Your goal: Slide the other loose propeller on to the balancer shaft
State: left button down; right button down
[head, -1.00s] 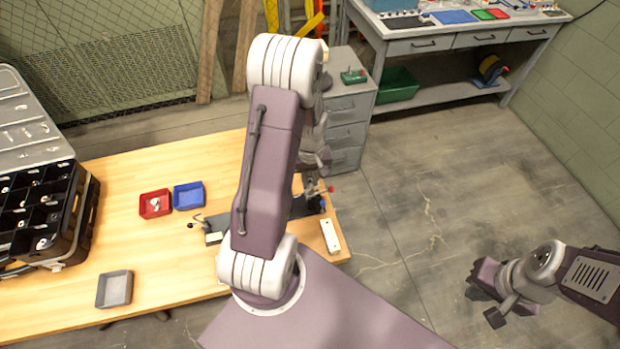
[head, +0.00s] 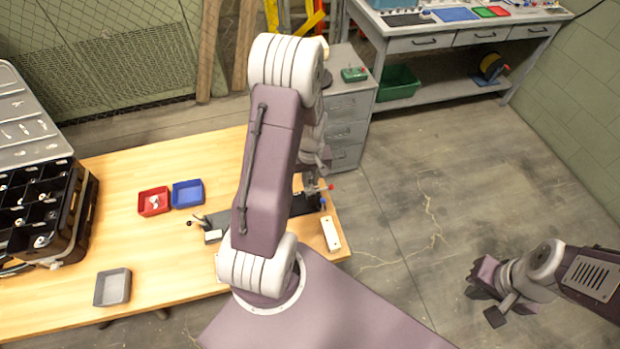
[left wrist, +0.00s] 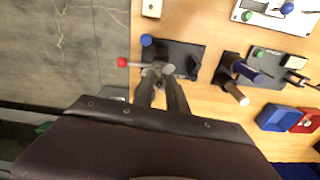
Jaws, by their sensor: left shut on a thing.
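My left gripper (left wrist: 160,92) is shut on a small grey piece, probably the propeller, mostly hidden between its fingertips. It is over the black-based stand (left wrist: 186,52), probably the balancer, at the table's right end. A pale rod with a red knob (left wrist: 122,62) juts out beside the fingertips, and a blue knob (left wrist: 146,40) is close by. I cannot tell whether the held piece is around the shaft or only beside it. In the head view my left arm hides most of the stand; its red knob (head: 330,187) shows. My right gripper (head: 484,294) hangs over bare floor, away from the table.
On the table (head: 165,260) are a red tray (head: 153,211) holding small pale parts, a blue tray (head: 188,194), a grey tray (head: 113,288) and a black compartment case (head: 75,222). A white block (head: 331,234) lies near the right edge. A drawer cabinet (head: 347,130) stands behind.

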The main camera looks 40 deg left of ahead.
pick_arm(q)
jog(key=shift+f, duration=0.2)
jog(key=shift+f+b, duration=0.4)
jog(key=c, duration=1.3)
grip_release()
jog(key=shift+o, duration=0.2)
notch_tip(320, 180, up, 9)
jog(key=shift+s+d+r, duration=0.1)
jog(key=shift+s+d, duration=0.05)
notch_tip(320, 180, up, 4)
jog(key=p, duration=0.4)
